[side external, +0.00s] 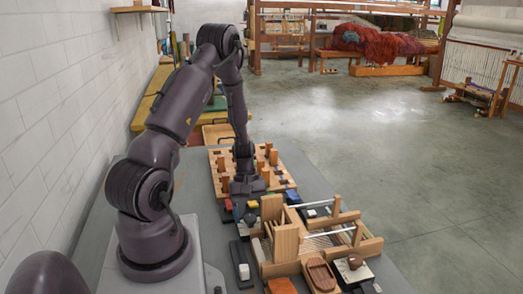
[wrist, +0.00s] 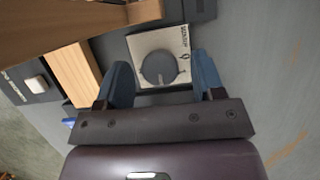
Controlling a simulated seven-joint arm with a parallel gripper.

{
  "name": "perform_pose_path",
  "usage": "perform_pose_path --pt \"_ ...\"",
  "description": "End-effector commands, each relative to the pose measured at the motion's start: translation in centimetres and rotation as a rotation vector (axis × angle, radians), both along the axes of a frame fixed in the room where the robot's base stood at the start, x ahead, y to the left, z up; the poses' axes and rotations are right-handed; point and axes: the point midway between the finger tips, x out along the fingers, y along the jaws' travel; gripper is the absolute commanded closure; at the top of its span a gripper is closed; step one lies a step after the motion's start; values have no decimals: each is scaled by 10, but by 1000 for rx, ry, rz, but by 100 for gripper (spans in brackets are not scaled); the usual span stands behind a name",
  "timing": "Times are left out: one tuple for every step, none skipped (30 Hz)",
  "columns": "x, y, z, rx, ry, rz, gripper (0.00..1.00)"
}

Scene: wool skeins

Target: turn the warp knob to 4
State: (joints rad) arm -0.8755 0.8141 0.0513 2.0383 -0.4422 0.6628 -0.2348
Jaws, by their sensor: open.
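In the wrist view a round dark grey knob (wrist: 158,69) sits on a square cream plate (wrist: 144,42) with small printed lettering along its right side, too blurred to read surely. A faint line shows on the knob; which number it points to I cannot tell. My gripper (wrist: 163,72) is open, with one blue-grey finger on each side of the knob and a gap to it on both sides. How high the fingertips are above the plate is unclear.
The pegged wooden board (side external: 284,181) stands by my gripper. A wooden loom frame (side external: 287,243) with pale rods stands to its front right. Another plate with a brown round knob (side external: 355,261) lies at the front right. In the wrist view wooden beams (wrist: 73,73) are close at left.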

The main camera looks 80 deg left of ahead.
Motion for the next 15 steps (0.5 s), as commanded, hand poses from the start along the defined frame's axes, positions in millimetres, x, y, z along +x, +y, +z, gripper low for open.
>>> perform_pose_path --pt "-2 0 1 -2 -1 136 38" --pt "-1 2 5 3 -3 165 38" --pt "0 6 14 6 -5 146 38" --pt "0 9 20 7 -5 142 38" --pt "0 11 25 7 -5 140 38" --pt "-1 14 33 7 -6 140 38" --pt "-1 16 38 6 -5 140 38" --pt "-1 19 44 7 -5 140 38" --pt "-2 22 51 7 -4 138 38" --pt "-2 24 57 6 -5 137 38" --pt "-2 26 62 6 -5 137 38" --pt "-3 29 70 6 -5 137 38" --pt "-3 31 75 5 -4 136 38" --pt "-3 34 81 7 -6 135 38" --pt "-4 37 88 6 -4 136 38"
